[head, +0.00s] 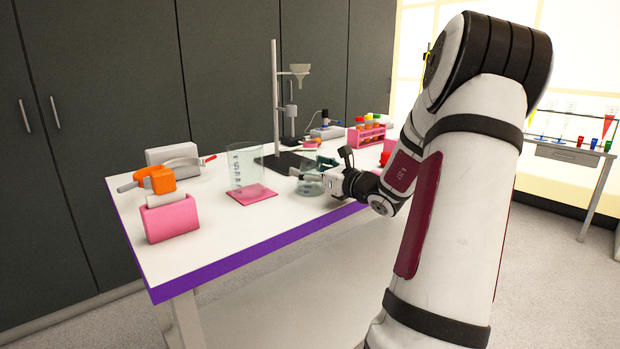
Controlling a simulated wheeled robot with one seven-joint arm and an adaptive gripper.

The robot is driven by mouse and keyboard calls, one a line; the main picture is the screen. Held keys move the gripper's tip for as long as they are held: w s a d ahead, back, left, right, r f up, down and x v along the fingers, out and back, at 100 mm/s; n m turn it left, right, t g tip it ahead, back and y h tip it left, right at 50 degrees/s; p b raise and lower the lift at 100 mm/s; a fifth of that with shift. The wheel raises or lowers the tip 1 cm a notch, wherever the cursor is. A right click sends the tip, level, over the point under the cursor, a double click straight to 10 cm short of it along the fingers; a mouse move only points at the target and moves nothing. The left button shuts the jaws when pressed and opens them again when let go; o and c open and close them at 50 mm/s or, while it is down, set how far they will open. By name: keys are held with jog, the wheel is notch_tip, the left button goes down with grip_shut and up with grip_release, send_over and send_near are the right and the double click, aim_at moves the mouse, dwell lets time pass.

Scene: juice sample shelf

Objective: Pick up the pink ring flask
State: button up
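A low clear glass vessel (310,187) stands on the white table just in front of the ring-stand base. It may be the flask, but I cannot make out a pink ring on it. My gripper (309,168) reaches in from the right at the vessel's upper part, with its fingers pointing left. The fingers are small and overlap the glass, so I cannot tell whether they touch it or are closed on it. A tall clear graduated beaker (247,165) stands to the left on a pink mat (252,195).
A ring stand (276,100) with a funnel rises behind the vessel. A pink rack (366,138) with coloured-cap tubes is at the back right. The table's front strip is clear.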

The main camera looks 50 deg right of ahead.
aim_at(316, 156)
jog(key=c, duration=1.2)
jog(key=shift+r, duration=0.15)
jog(key=shift+r, duration=0.15)
grip_shut()
jog(key=shift+r+p, duration=0.65)
jog(key=shift+r, duration=0.7)
jog(key=shift+s+r, duration=0.1)
jog(key=shift+r, duration=0.1)
jog(key=s+a+p, duration=0.1)
jog(key=s+a, duration=0.2)
jog(key=s, duration=0.4)
jog(key=s+a+r+p, duration=0.1)
jog(key=s+a+p, duration=0.1)
jog(key=s, duration=0.5)
jog(key=shift+a+r, duration=0.15)
jog(key=shift+a, duration=0.65)
